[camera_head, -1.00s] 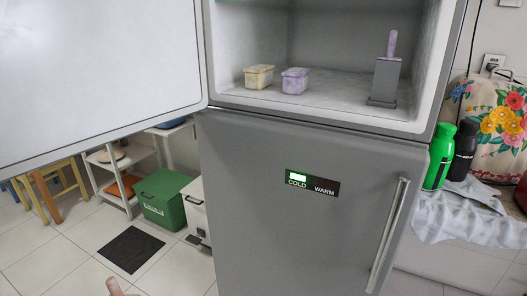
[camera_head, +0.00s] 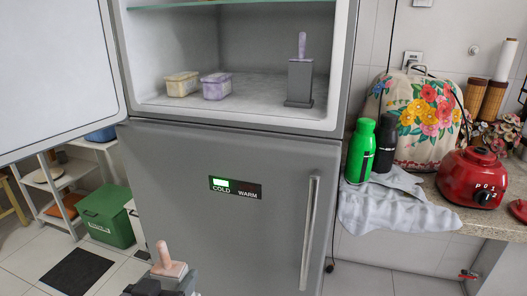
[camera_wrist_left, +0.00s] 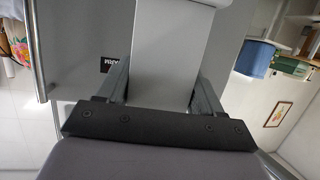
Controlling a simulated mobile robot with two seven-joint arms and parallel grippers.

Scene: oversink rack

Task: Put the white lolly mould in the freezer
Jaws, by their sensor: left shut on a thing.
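My left gripper (camera_head: 160,284) is at the bottom edge of the head view, in front of and below the open freezer compartment (camera_head: 245,92). It is shut on the white lolly mould (camera_head: 168,269), whose peach stick points up. In the left wrist view the mould's pale body (camera_wrist_left: 168,45) sits between the two fingers. Much of the mould is hidden in the head view. The freezer door (camera_head: 55,70) stands open to the left. A grey lolly mould with a purple stick (camera_head: 300,82) stands inside at the right. My right gripper is not in view.
A yellow tub (camera_head: 181,85) and a lilac tub (camera_head: 216,87) sit in the freezer at the left. Its floor is clear between the lilac tub and grey mould. A glass shelf (camera_head: 230,4) is above. A green bottle (camera_head: 361,152) stands on the counter at right.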

